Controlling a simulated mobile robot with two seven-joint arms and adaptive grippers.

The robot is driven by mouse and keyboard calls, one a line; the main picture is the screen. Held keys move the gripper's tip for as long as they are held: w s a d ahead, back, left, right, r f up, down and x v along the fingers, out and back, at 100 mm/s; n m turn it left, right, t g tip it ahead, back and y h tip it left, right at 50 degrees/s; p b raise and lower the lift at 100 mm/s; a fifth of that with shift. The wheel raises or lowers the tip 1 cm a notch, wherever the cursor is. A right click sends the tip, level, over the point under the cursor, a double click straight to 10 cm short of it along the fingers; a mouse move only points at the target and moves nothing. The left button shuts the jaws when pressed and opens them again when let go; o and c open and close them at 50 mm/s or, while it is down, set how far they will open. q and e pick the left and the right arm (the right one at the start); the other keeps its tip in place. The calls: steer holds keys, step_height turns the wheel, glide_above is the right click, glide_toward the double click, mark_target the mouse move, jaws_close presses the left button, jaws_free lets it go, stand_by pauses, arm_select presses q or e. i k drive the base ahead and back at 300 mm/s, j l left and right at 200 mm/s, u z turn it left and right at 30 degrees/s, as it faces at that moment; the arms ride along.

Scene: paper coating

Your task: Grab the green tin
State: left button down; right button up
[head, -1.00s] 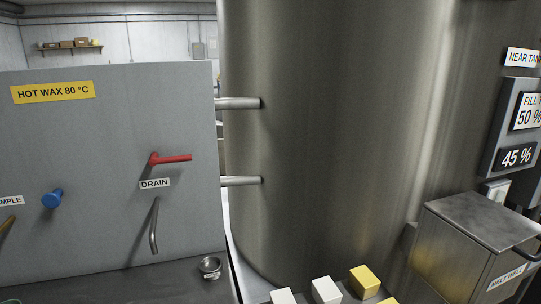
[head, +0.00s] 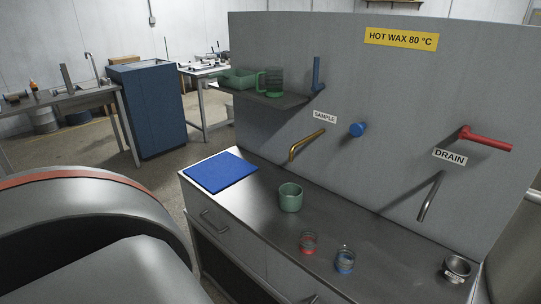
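A pale green tin (head: 290,198), shaped like an open cup, stands upright on the grey metal counter (head: 385,252) near its middle. It is clear of the wall panel behind it and nothing touches it. Neither of my grippers can be made out in the head view.
A blue mat (head: 221,172) lies left of the tin. A brass sample spout (head: 306,145) juts out behind. A shelf holds a green mug (head: 271,82) and green tray (head: 239,79).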

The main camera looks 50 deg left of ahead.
mark_target(290, 194)
steer(key=u, duration=0.9)
steer(key=k, duration=0.1)
